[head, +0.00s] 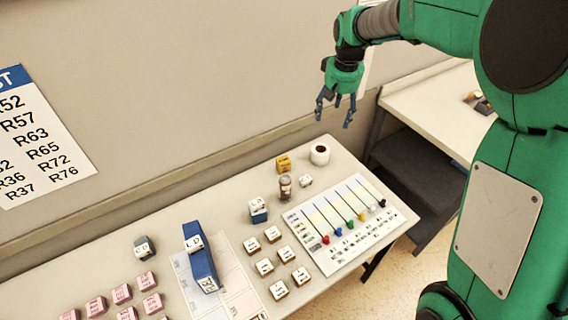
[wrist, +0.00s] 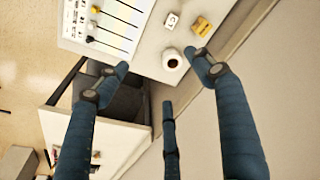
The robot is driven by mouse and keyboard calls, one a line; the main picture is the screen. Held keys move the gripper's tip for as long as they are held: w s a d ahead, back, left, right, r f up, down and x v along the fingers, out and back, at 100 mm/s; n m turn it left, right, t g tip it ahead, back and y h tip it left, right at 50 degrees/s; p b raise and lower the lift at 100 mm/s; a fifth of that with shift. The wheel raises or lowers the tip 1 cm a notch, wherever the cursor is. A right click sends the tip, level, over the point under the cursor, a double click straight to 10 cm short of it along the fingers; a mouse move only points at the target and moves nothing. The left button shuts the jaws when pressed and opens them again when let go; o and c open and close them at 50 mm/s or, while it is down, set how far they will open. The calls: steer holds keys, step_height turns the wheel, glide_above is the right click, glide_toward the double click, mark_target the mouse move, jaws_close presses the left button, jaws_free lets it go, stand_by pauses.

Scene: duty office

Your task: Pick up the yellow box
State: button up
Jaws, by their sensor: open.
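The yellow box (head: 283,163) is small and stands on the table near its back edge, just left of a white mug-like cylinder. It also shows in the wrist view (wrist: 202,27) at the top, beyond the right-hand finger. My gripper (head: 337,108) is open and empty, its fingers pointing down, above and to the right of the yellow box and apart from it. In the wrist view my gripper's blue fingers (wrist: 165,85) are spread wide with nothing between them in their grasp.
The white cylinder (head: 320,154) with a dark top stands close beside the yellow box. A small jar (head: 285,187) and a white cube (head: 305,181) are in front. A chart (head: 342,222) with coloured sliders lies nearby. The wall (head: 230,80) rises behind the table.

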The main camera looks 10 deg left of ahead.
steer(key=w+a+f+n+g, duration=0.1)
steer(key=w+a+f, duration=0.6)
steer(key=a+f, duration=0.3)
steer(key=n+g+p, duration=0.1)
steer(key=n+p, duration=0.1)
glide_above(284, 166)
steer(key=w, duration=0.2)
step_height(284, 166, down, 16)
steer(key=shift+a+f+h, duration=0.25)
steer(key=shift+f+h, duration=0.05)
steer(key=shift+f, duration=0.25)
steer(key=shift+f+b, duration=0.35)
steer(key=shift+f, duration=3.95)
steer(key=shift+f, duration=0.1)
steer(key=shift+s+f, duration=0.1)
steer(key=shift+f, duration=2.4)
